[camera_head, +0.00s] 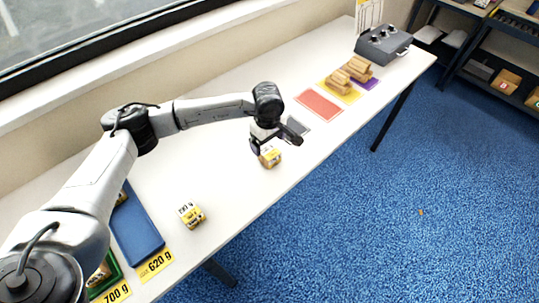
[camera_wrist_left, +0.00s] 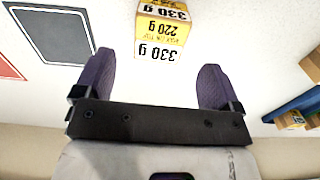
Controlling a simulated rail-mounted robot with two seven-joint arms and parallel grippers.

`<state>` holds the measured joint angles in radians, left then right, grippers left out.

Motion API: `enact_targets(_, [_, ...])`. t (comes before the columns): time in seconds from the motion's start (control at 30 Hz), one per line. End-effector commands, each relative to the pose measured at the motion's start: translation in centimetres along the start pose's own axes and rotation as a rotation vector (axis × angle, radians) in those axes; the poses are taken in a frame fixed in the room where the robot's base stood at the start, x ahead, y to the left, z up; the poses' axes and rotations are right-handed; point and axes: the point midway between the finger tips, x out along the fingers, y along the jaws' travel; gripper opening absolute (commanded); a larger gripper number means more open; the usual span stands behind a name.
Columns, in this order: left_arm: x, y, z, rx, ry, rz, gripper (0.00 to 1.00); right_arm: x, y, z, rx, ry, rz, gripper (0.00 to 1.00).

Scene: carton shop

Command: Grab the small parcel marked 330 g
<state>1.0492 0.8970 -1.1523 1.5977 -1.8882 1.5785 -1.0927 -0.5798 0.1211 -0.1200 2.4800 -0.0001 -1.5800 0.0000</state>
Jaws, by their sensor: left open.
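A small yellow and white parcel (camera_head: 270,158) stands on the white table under my left gripper (camera_head: 267,144). The parcel lies beyond the fingertips, roughly centred across the gap, and nothing is held. My right gripper is not in view.
Another small parcel (camera_head: 191,214) stands on the table nearer me. A blue tray (camera_head: 138,232) lies by the "620 g" label (camera_head: 155,263). Red (camera_head: 319,105) and dark grey (camera_head: 298,125) mats lie farther along. Tan cartons (camera_head: 349,76) and a grey control box (camera_head: 383,45) are at the far end.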

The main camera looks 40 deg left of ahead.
Motion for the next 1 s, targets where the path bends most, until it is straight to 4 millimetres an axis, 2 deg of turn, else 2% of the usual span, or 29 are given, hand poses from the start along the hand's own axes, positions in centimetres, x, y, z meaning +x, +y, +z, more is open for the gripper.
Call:
enact_targets(0.13, [1.5,0.0,0.0,0.000,-0.002,-0.001,0.89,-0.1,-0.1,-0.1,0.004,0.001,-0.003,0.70])
enact_targets(0.37, [2.5,0.0,0.1,0.001,-0.002,0.001,0.89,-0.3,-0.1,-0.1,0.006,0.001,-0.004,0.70])
enact_targets(0.7, [6.6,0.1,0.6,-0.001,-0.003,0.001,0.89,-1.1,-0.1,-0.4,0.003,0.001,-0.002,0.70])
enact_targets(1.0, [7.3,0.1,0.6,0.000,-0.002,0.002,0.89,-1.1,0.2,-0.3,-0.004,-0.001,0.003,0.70])
